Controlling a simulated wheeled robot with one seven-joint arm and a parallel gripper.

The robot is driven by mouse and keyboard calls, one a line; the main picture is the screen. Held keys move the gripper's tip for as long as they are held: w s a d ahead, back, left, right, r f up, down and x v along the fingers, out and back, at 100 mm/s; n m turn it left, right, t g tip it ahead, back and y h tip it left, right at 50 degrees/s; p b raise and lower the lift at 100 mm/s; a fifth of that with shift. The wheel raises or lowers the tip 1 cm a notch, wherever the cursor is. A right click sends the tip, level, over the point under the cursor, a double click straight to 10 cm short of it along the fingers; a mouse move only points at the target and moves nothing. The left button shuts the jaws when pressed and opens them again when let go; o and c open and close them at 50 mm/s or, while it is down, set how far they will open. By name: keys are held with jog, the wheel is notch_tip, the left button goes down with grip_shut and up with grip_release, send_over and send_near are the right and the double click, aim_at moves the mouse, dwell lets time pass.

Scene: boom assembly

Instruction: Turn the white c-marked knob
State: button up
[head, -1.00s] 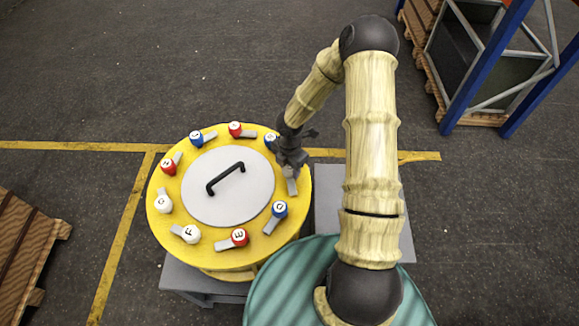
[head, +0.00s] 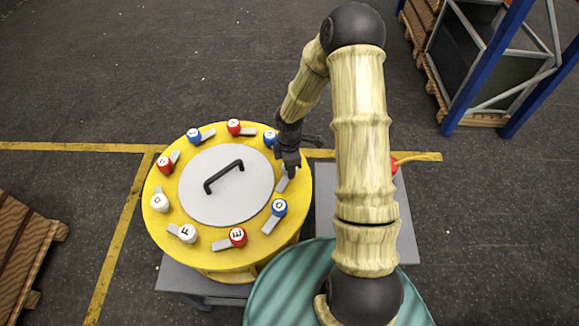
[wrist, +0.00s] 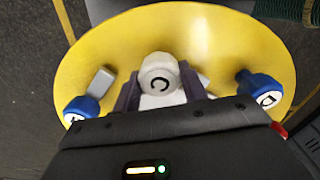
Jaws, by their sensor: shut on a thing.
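The white c-marked knob (wrist: 160,80) sits on the yellow round board in the wrist view, its black letter facing the camera. My gripper (wrist: 160,92) is shut on this knob, one dark finger on each side of it. In the head view my gripper (head: 290,162) is over the right side of the yellow board (head: 158,230), and the knob is hidden under it. The knob's grey lever (head: 284,181) shows just below the gripper.
A blue D knob (head: 279,207) and another blue knob (head: 270,138) flank the gripper. More red, blue and white knobs ring the board. A grey centre disc (head: 215,205) carries a black handle (head: 224,176). A grey table (head: 395,230) stands right of the board.

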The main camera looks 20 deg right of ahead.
jog(key=m+b, duration=0.2)
jog(key=m, duration=0.3)
jog(key=shift+w+f+m, duration=0.1)
jog(key=shift+m, duration=0.2)
jog(key=m+b, duration=0.2)
jog(key=m, duration=0.3)
jog(key=shift+m, duration=0.3)
jog(key=o, duration=1)
jog(key=shift+c, duration=0.2)
notch_tip(320, 180, up, 18)
jog(key=b, duration=0.2)
jog(key=shift+f, duration=0.2)
